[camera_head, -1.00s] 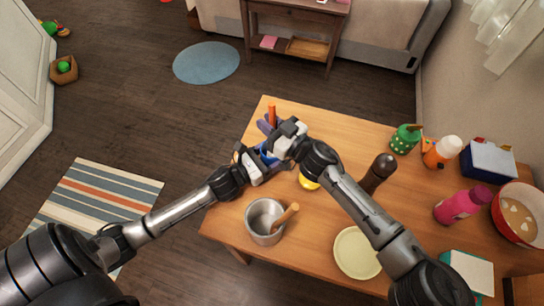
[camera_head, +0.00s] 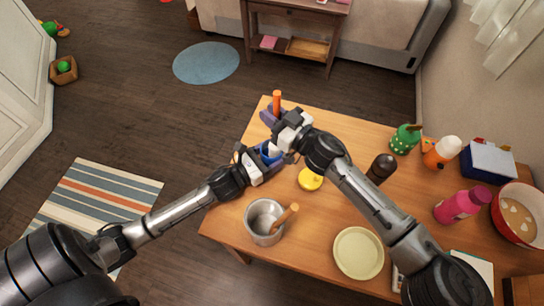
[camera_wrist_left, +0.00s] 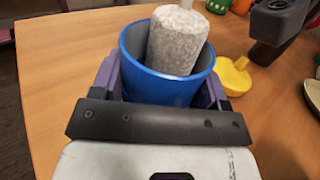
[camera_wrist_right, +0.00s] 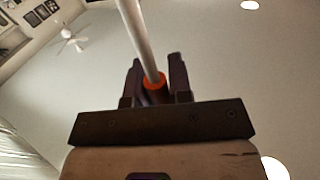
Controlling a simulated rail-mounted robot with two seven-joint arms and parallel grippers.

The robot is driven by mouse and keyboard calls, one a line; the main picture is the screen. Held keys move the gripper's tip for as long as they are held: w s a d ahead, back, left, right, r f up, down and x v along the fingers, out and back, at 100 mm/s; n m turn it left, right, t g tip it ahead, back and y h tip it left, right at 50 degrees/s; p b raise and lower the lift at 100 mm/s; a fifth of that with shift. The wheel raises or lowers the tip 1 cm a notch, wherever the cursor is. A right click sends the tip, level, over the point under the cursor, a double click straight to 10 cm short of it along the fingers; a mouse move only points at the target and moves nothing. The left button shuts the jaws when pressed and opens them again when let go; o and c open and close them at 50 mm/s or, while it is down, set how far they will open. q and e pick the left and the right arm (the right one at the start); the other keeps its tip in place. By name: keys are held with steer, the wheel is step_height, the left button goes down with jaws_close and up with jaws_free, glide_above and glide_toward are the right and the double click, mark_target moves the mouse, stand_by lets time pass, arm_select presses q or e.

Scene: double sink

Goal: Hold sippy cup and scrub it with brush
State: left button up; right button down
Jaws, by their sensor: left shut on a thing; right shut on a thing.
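The blue sippy cup (camera_head: 267,154) is gripped by my left gripper (camera_head: 262,158) over the table's left part. In the left wrist view the cup (camera_wrist_left: 140,82) is open-topped and sits between the fingers. The brush has a speckled white head (camera_wrist_left: 177,42), which is inside the cup's mouth; its lower end is hidden. My right gripper (camera_head: 272,117) is shut on the brush above the cup, and the orange handle end (camera_head: 276,99) sticks up past the fingers. In the right wrist view the pale shaft (camera_wrist_right: 137,30) runs up from an orange part between the fingers (camera_wrist_right: 152,82).
A yellow lid-like piece (camera_head: 310,180) lies beside the cup. A metal pot (camera_head: 262,222) with a wooden handle and a pale yellow plate (camera_head: 358,253) are nearer. A dark pepper mill (camera_head: 381,168), several bottles and a red bowl (camera_head: 521,214) crowd the right side.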

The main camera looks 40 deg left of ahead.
mark_target(280, 96)
steer(key=shift+w+d+f, duration=0.1)
steer(key=shift+f, duration=0.85)
steer(key=shift+w+d+f, duration=0.1)
steer(key=shift+f, duration=0.8)
steer(key=shift+s+a+r, duration=0.1)
steer(key=shift+r, duration=2.8)
steer(key=shift+s+a+r, duration=0.1)
steer(key=shift+r, duration=2.8)
arm_select(q)
steer(key=o, duration=1.1)
steer(key=shift+c, duration=0.2)
steer(key=shift+s, duration=0.15)
steer(key=v, duration=1.1)
steer(key=shift+s+a, duration=0.1)
steer(key=shift+s, duration=0.25)
